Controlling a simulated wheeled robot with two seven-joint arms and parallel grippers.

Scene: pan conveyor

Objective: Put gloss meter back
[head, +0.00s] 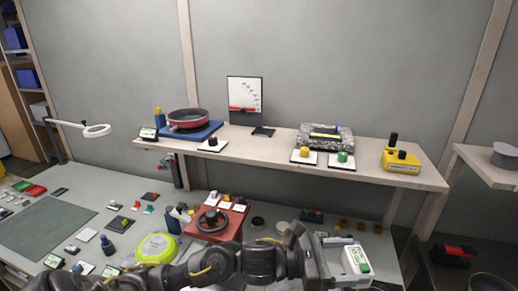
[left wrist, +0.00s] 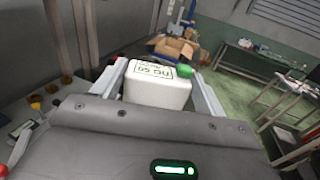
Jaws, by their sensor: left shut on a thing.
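The gloss meter (head: 356,262) is a white box with a display label and a green button, at the lower right of the head view. It also shows in the left wrist view (left wrist: 157,92), with its label and green button facing up. My left gripper (head: 350,256) is shut on the gloss meter, with one finger along each side of it; the fingers also show in the left wrist view (left wrist: 158,78). The gloss meter is held over the bench's right end, but how far above the surface I cannot tell. My right gripper is not in view.
A wooden shelf (head: 246,151) above the bench holds a red pan (head: 188,119), a grey block (head: 325,137) and a yellow device (head: 400,160). A red handwheel unit (head: 213,226) and a lime round pan (head: 156,248) stand near my left arm. Small parts crowd the bench.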

